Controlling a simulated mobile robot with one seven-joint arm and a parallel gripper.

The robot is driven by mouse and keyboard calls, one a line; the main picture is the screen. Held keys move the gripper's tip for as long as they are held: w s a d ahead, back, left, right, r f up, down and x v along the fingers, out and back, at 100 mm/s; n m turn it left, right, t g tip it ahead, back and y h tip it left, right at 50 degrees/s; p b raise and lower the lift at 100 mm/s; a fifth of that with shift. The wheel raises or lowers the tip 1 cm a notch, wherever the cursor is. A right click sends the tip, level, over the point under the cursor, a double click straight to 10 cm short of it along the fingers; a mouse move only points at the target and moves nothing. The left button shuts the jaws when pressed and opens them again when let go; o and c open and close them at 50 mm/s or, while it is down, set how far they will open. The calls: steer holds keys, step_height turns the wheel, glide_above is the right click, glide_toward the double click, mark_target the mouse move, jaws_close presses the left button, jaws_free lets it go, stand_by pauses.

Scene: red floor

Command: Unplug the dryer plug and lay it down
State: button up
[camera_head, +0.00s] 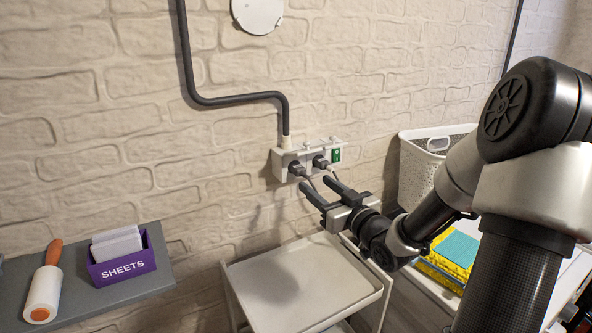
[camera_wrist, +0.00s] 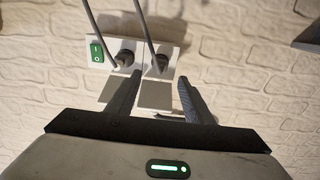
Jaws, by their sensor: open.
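Two dark plugs sit in the white wall socket strip (camera_head: 279,163). The plug farther from the green switch is the left plug (camera_head: 296,168) in the head view; it also shows in the wrist view (camera_wrist: 158,65). The other plug (camera_head: 321,161) sits beside the switch, also in the wrist view (camera_wrist: 124,58). Each has a cord. I cannot tell which is the dryer's. My gripper (camera_head: 315,183) is open and empty, just in front of and below the strip. In the wrist view its fingertips (camera_wrist: 160,76) appear on either side of the plug farther from the switch.
The green switch (camera_head: 336,154) is at the strip's right end. A white tray-topped stand (camera_head: 300,285) with a clear top is below. A purple SHEETS box (camera_head: 122,264) and lint roller (camera_head: 43,293) rest on the left shelf. A pale basket (camera_head: 415,170) stands right.

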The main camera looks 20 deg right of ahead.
mark_target(302, 173)
steer(key=shift+w, duration=0.1)
steer(key=w, duration=0.2)
steer(key=w+a+b, duration=0.1)
steer(key=w, duration=0.3)
steer(key=shift+w+a+f+b, duration=0.15)
steer(key=shift+w+a+b, duration=0.15)
steer(key=shift+w, duration=1.05)
steer(key=shift+b, duration=0.45)
jaws_close()
steer(key=shift+s, duration=0.1)
steer(key=shift+s+d+p, duration=0.1)
steer(key=shift+s+d, duration=0.1)
steer(key=shift+s, duration=0.75)
steer(key=shift+s+d+p, duration=0.15)
steer(key=shift+s, duration=0.8)
steer(key=shift+s+d+p, duration=0.1)
steer(key=shift+s+d, duration=0.1)
steer(key=shift+s, duration=0.75)
